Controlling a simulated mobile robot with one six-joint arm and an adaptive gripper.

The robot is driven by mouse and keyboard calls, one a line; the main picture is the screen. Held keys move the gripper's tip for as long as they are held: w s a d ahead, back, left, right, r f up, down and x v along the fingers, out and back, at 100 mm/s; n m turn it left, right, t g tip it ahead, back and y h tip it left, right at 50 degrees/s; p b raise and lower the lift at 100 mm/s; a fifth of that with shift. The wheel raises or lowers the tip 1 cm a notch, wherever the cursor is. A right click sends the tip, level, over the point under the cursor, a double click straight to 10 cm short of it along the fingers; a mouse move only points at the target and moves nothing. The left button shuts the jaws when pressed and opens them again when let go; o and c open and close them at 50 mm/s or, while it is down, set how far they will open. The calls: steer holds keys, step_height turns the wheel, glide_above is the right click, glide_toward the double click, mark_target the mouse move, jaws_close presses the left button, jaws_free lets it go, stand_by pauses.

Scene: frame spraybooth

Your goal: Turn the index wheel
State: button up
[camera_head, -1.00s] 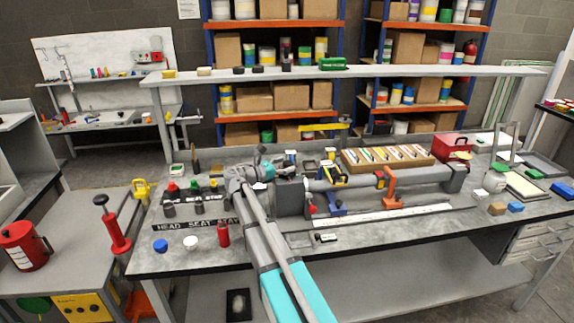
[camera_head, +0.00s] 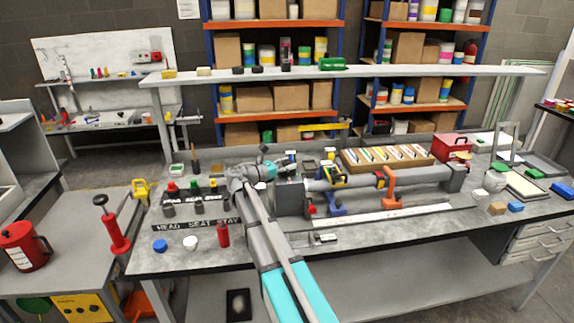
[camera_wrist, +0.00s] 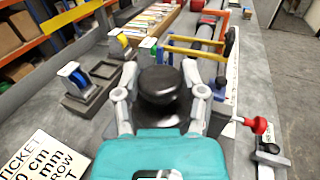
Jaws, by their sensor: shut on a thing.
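In the wrist view the index wheel looks to be the black round knob (camera_wrist: 160,84) between my fingers. My gripper (camera_wrist: 161,98) has one finger against each side of it, and is shut on it. In the camera_head view my gripper (camera_head: 277,167) is at the left end of the grey block (camera_head: 290,197) of the bench fixture. The wheel cannot be made out there, as my arm and gripper cover that spot. Any marks on the wheel cannot be read.
A long grey tube (camera_head: 425,174) runs right from the block, with an orange clamp (camera_head: 390,188) on it. A tray of coloured strips (camera_head: 388,157) lies behind. A red-knobbed lever (camera_wrist: 258,126) stands right of the gripper. Small pots and caps lie at the bench's left.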

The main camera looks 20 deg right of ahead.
steer(key=shift+n+t, duration=0.5)
steer(key=shift+t, duration=0.3)
steer(key=n+t+y, duration=0.1)
steer(key=t, duration=0.1)
steer(key=n+t, duration=0.2)
steer(key=shift+s+y, duration=0.15)
steer(key=shift+y, duration=0.25)
steer(key=n+t+y, duration=0.2)
steer(key=t, duration=0.1)
steer(key=n+t+y, duration=0.3)
steer(key=t, duration=0.1)
steer(key=shift+d+n+y, duration=0.1)
steer(key=shift+n+y, duration=0.2)
steer(key=n+t+y, duration=0.1)
steer(key=n+y, duration=0.1)
steer(key=y, duration=0.1)
steer(key=n+t+y, duration=0.1)
steer(key=n+y, duration=0.1)
steer(key=y, duration=0.1)
steer(key=n+t+y, duration=0.1)
steer(key=n+y, duration=0.1)
steer(key=shift+w+t+y, duration=0.25)
steer(key=shift+t+y, duration=0.05)
steer(key=shift+y, duration=0.1)
steer(key=shift+n+y, duration=1)
steer(key=shift+y, duration=0.6)
steer(key=shift+n+y, duration=1)
steer(key=shift+y, duration=0.6)
steer(key=o, duration=1.2)
steer(key=shift+c, duration=0.2)
